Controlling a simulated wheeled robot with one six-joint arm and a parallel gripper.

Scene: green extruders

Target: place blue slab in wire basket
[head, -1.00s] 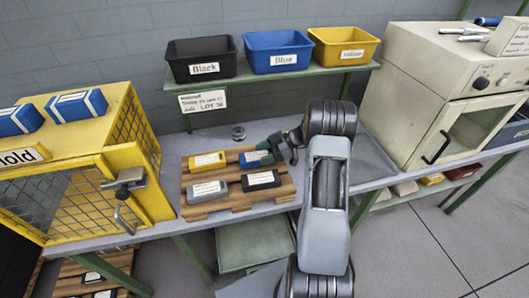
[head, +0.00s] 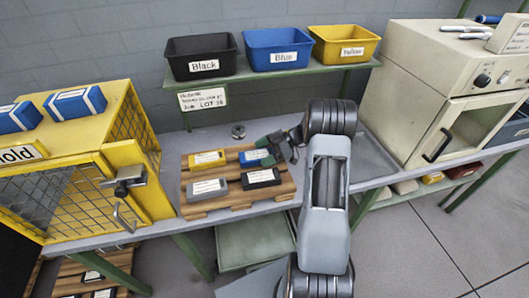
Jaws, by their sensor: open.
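The blue slab (head: 249,158) lies on the wooden pallet, at its back right, with a white label on top. My gripper (head: 270,152) is open, at the slab's right end, and hides part of that end. I cannot tell whether the fingers touch it or stand around it. No separate wire basket is clear to me; a yellow cage (head: 145,140) with wire mesh sides and a "Hold" sign stands at the left.
The wooden pallet (head: 235,205) also holds a yellow slab (head: 207,158), a grey slab (head: 207,189) and a black slab (head: 261,178). Black (head: 203,56), blue (head: 278,50) and yellow (head: 344,43) bins stand on a shelf behind. A beige oven (head: 450,90) stands right. Blue boxes (head: 76,103) top the cage.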

